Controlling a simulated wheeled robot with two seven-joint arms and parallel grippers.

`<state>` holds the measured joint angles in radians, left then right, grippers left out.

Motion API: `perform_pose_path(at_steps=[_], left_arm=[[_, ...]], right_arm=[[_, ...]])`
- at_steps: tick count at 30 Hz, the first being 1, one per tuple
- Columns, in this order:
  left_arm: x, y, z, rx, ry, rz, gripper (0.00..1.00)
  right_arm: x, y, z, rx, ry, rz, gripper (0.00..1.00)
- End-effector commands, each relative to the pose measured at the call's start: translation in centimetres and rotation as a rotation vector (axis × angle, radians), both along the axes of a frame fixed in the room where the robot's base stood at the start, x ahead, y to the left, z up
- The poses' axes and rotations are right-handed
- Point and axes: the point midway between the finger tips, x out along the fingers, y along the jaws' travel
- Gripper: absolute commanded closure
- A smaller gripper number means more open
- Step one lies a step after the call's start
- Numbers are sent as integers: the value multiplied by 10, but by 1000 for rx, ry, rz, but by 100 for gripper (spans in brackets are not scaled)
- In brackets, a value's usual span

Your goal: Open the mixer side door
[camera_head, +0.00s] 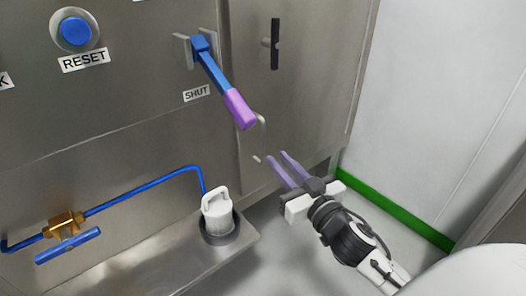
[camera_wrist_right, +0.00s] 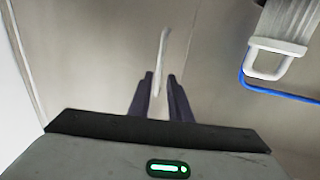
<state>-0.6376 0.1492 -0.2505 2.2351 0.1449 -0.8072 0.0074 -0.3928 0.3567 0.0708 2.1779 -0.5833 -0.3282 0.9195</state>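The mixer side door (camera_head: 312,75) is the steel panel at the right of the machine in the head view; it looks closed. A pale bar handle (camera_head: 262,137) is low near its left edge. My right gripper (camera_head: 276,162) is just below and right of this handle. In the right wrist view the handle (camera_wrist_right: 162,55) appears in line with the gap between the two open fingers (camera_wrist_right: 160,78); I cannot tell whether they touch it. A blue lever with a purple grip (camera_head: 240,108) slants down beside the SHUT label (camera_head: 197,93). My left gripper is out of view.
A black latch handle (camera_head: 275,46) stands upright on the door. A white canister (camera_head: 217,213) with a loop handle sits on a steel ledge (camera_head: 160,265) at lower left, near a blue pipe (camera_head: 140,190) and brass valve (camera_head: 65,224). A white wall is at right.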

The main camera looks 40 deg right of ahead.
Motion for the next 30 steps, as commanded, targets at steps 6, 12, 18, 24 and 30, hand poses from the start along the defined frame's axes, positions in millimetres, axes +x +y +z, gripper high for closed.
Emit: perform_pose_path(at_steps=[6,12,18,24,30], left_arm=[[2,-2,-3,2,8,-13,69],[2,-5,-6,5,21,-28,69],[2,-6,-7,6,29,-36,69],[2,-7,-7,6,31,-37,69],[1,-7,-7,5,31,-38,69]], right_arm=[[39,-5,1,-5,-1,0,82],[71,-9,0,-4,1,0,82],[88,-10,-1,-2,4,0,82],[91,-11,-1,0,5,-1,82],[91,-11,-1,0,5,-1,94]])
